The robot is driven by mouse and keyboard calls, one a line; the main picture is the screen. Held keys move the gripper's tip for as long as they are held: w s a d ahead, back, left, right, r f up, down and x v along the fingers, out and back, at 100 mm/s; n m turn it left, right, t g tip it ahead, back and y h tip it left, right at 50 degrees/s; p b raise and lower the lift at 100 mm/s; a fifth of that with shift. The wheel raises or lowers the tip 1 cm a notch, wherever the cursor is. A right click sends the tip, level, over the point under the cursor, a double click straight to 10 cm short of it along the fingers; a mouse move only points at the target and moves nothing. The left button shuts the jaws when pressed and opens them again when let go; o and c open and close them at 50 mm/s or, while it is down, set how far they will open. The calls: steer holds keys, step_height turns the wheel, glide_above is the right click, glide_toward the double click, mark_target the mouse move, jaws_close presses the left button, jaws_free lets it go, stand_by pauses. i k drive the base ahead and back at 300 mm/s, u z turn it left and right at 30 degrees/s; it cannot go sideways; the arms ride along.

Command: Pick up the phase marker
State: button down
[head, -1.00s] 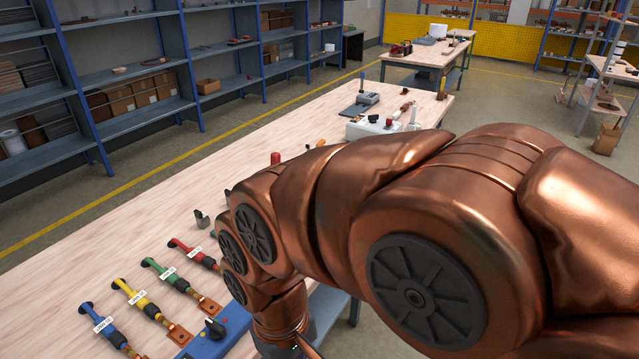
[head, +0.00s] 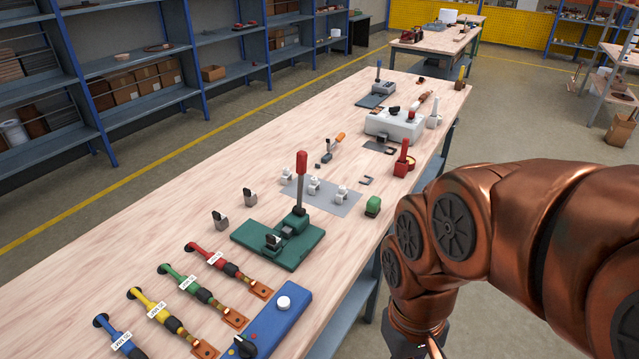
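I cannot tell for certain which item is the phase marker. Four cables with white tags lie at the near left of the workbench: red (head: 227,267), green (head: 199,292), yellow (head: 172,322) and blue (head: 127,340). Several small white pieces (head: 314,186) stand on a grey mat (head: 336,207). Two small grey clip-like pieces (head: 250,197) stand left of the mat. My arm comes in from the right, with its wrist beyond the bench's right edge at the bottom of the view. My gripper's fingers are below the frame.
A green press with a red handle (head: 302,164) stands mid-bench. A blue box with knobs (head: 275,318) is at the near edge. The bench's left strip is clear.

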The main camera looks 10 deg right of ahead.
mark_target(314, 184)
steer(key=z, duration=0.05)
steer(key=k, duration=0.5)
steer(key=z, duration=1.3)
steer(key=i, duration=1.05)
steer(key=u, duration=2.9)
steer(key=i, duration=0.5)
